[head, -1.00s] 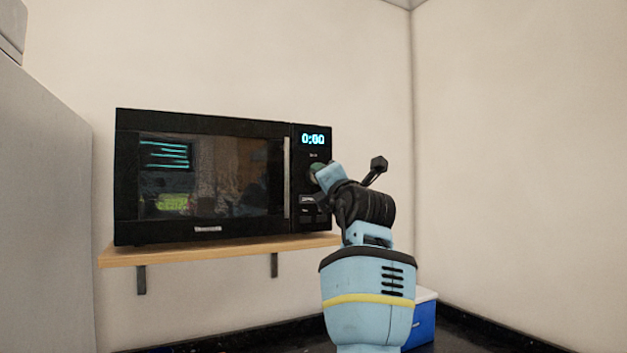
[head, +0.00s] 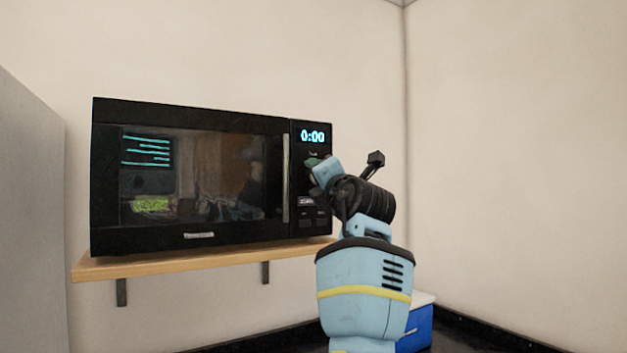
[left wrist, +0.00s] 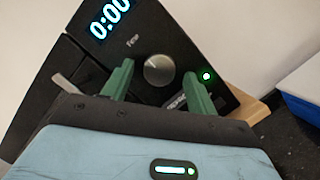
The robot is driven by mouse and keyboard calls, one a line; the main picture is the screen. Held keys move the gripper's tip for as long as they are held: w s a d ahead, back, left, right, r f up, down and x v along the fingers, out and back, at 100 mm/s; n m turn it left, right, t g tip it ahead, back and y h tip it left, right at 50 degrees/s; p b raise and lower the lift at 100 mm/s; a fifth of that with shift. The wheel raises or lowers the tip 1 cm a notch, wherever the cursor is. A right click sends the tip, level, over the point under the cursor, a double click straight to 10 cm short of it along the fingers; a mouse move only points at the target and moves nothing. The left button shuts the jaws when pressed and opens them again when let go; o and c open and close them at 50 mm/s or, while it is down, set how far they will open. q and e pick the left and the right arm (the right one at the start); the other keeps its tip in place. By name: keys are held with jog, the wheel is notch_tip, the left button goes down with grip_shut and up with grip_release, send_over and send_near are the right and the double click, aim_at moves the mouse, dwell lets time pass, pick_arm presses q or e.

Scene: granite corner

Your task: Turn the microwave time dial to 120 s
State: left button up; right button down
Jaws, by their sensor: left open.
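The black microwave (head: 195,190) sits on a wooden shelf, its display (head: 312,136) reading 0:00. The display also shows in the left wrist view (left wrist: 110,17). The round silver time dial (left wrist: 159,70) is on the control panel below the display; in the head view my arm hides it. My left gripper (left wrist: 158,80) is open, its two green fingers pointing at the panel, one on each side of the dial in the picture. I cannot tell whether the fingers touch it. In the head view my left gripper (head: 315,165) is in front of the panel. My right gripper is not in view.
The wooden shelf (head: 180,262) is on the wall on metal brackets. A blue box with a white lid (head: 415,328) stands below on the right, on a dark surface. A grey cabinet side (head: 30,210) is at the left. The right wall is bare.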

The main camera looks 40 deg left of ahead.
pick_arm(q)
jog(key=shift+w+a, duration=0.1)
jog(key=shift+a, duration=0.05)
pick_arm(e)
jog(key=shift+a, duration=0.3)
pick_arm(q)
jog(key=c, duration=1)
jog(key=shift+r, duration=0.1)
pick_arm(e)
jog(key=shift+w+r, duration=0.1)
